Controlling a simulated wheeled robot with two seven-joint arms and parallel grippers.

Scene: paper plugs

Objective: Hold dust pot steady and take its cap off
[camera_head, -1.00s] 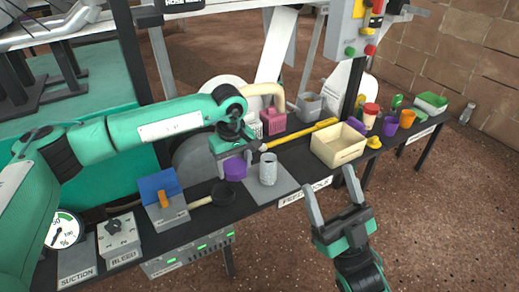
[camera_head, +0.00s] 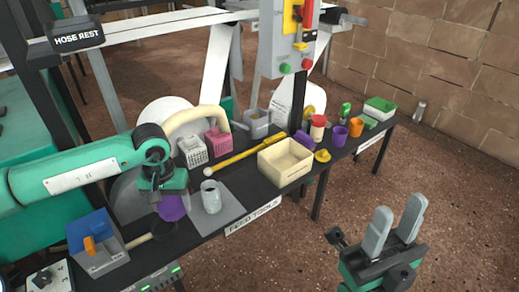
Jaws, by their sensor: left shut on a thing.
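My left gripper (camera_head: 165,193) is shut on a purple thing (camera_head: 172,209), left of a grey speckled cup (camera_head: 211,197). The gripper hides the top of the purple thing, and I cannot tell whether it touches the bench. The cup stands upright on a grey mat (camera_head: 236,208). A small pot with a red top (camera_head: 317,122) stands farther back on the bench, right of the cream tray. I cannot tell for sure which of these is the dust pot. My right gripper (camera_head: 395,222) is open and empty, in front of the bench at lower right.
A cream tray (camera_head: 284,163) stands mid-bench. Purple (camera_head: 339,135) and orange (camera_head: 355,127) cups stand behind it to the right. A yellow rod (camera_head: 245,158) lies left of the tray.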

